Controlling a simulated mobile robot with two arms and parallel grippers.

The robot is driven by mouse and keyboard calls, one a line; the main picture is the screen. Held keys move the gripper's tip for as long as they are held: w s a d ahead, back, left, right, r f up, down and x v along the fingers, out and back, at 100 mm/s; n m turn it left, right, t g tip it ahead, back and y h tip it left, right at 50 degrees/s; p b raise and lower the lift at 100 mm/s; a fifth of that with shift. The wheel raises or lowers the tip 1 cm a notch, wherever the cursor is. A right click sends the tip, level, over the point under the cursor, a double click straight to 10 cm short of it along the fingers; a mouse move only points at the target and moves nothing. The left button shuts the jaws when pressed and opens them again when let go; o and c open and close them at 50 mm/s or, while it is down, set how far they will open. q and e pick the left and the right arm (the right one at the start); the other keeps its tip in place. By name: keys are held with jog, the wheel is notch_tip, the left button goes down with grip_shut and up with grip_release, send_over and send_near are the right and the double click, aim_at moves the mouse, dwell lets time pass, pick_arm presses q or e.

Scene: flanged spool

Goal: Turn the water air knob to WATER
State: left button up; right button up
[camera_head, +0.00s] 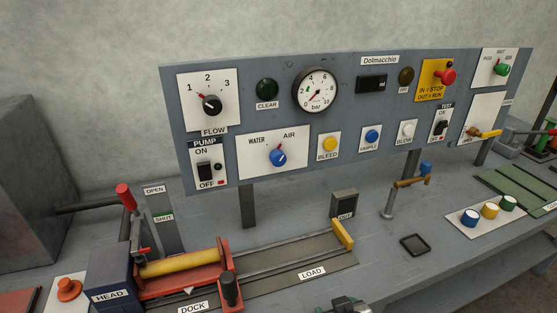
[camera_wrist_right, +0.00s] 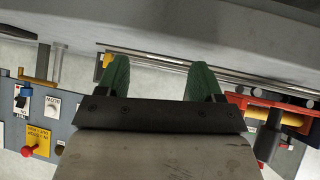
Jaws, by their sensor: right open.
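The water air knob (camera_head: 278,157) is a blue round knob on a white plate (camera_head: 250,165) in the panel's lower row. WATER is printed at its upper left and AIR above it. My left gripper is not in view.
The flow knob (camera_head: 211,104), pump switch (camera_head: 206,172) and yellow bleed button (camera_head: 330,144) surround the knob's plate. Below stand a rail (camera_head: 285,264), a red clamp with a yellow cylinder (camera_head: 180,262), and an upright red-topped lever (camera_head: 125,197). The bench before the panel has some clear room.

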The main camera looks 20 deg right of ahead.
jog(key=w+d+r+t+h, duration=0.1)
jog(key=w+r+t, duration=0.65)
jog(key=w, duration=0.55)
jog(key=n+t+y, duration=0.4)
jog(key=t+y, duration=0.1)
send_near(280, 162)
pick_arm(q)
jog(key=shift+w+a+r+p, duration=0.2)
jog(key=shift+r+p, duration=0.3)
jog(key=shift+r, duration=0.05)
pick_arm(e)
jog(key=x, duration=1.1)
jog(key=c, duration=0.9)
jog(key=shift+c, duration=0.2)
